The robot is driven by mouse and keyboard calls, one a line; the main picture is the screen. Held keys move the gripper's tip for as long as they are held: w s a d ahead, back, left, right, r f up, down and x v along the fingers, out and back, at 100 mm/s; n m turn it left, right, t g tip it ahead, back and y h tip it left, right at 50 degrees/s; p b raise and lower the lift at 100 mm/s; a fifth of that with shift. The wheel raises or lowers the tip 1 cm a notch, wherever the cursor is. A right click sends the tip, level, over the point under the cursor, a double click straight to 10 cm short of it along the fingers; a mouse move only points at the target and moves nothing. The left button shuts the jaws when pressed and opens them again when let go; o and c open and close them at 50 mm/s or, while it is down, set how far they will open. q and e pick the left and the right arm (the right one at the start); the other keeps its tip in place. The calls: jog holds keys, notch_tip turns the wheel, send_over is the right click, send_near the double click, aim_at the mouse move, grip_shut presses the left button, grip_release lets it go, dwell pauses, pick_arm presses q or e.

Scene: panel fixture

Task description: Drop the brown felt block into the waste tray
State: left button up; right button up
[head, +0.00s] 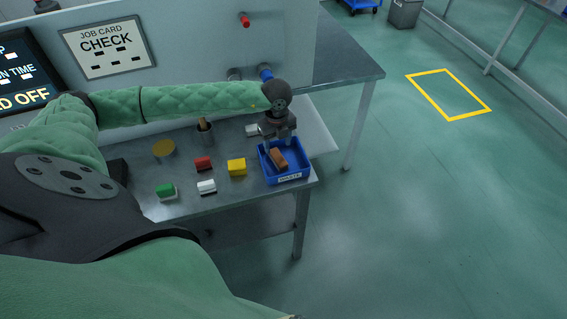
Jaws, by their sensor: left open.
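The brown felt block (279,159) is inside the blue waste tray (291,177), which has a white label on its front wall and stands at the right end of the metal bench. The block looks slightly tilted, and part of it is hidden by my gripper. My left gripper (278,148) is open, pointing down over the tray, with its fingers close to the block. I cannot tell whether a finger touches it. My right gripper is not in view.
Yellow (237,167), red (203,163), white (207,187) and green (165,190) blocks sit left of the tray. A cup (205,133) and a round tan-topped object (164,150) stand behind them. An upright panel (200,50) backs the bench.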

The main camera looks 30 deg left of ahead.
pick_arm(q)
jog(key=shift+r+b, duration=0.8)
jog(key=shift+r, duration=1.75)
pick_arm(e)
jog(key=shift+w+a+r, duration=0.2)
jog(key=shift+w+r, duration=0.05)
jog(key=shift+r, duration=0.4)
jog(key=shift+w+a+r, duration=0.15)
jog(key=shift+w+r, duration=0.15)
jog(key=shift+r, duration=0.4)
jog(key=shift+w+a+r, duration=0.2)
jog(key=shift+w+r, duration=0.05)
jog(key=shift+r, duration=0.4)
pick_arm(q)
jog(key=shift+d, duration=0.1)
